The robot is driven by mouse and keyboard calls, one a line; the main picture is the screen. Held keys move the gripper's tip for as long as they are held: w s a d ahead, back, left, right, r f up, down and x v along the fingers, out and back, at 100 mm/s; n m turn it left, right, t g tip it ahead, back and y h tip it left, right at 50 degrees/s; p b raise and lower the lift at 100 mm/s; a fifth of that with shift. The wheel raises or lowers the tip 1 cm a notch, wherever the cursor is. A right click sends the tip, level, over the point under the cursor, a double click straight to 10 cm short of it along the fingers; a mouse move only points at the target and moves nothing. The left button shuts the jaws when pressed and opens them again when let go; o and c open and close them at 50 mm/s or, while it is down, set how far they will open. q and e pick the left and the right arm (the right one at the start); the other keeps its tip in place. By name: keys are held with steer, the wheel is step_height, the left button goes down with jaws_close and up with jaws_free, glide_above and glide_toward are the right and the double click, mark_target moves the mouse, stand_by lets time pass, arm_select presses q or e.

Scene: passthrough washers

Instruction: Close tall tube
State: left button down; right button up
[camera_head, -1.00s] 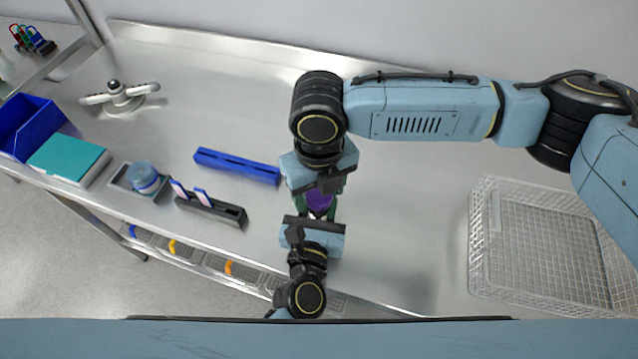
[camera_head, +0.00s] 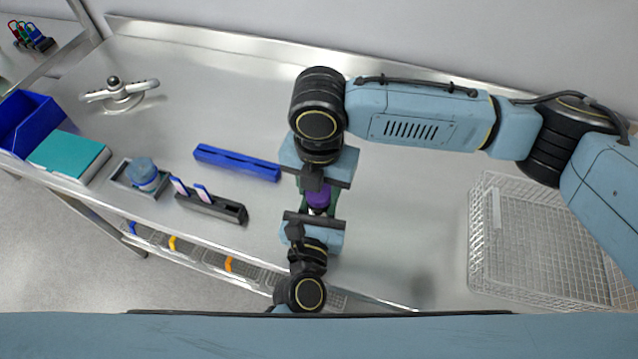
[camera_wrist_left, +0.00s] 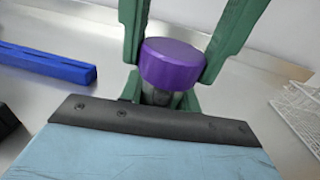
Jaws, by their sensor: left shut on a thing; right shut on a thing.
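The tall tube is mostly hidden between my two grippers. Its purple cap (camera_head: 318,197) shows in the head view and, large, in the left wrist view (camera_wrist_left: 172,64). A short grey stretch of the tube (camera_wrist_left: 160,96) shows just under the cap. My right gripper (camera_head: 320,190) comes from the far side, with its green fingers shut on the cap's two sides. My left gripper (camera_head: 317,212) comes from the near side and is shut on the tube below the cap. Whether the cap sits fully down on the tube cannot be told.
A blue rack (camera_head: 237,163) lies left of the grippers. A black holder (camera_head: 212,206) with two white-and-blue pieces stands near the front edge, by a grey tray with a blue jar (camera_head: 142,172). A wire basket (camera_head: 540,245) is at right.

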steer(key=m, duration=2)
steer(key=shift+a, duration=0.1)
steer(key=m, duration=0.6)
steer(key=o, duration=1.2)
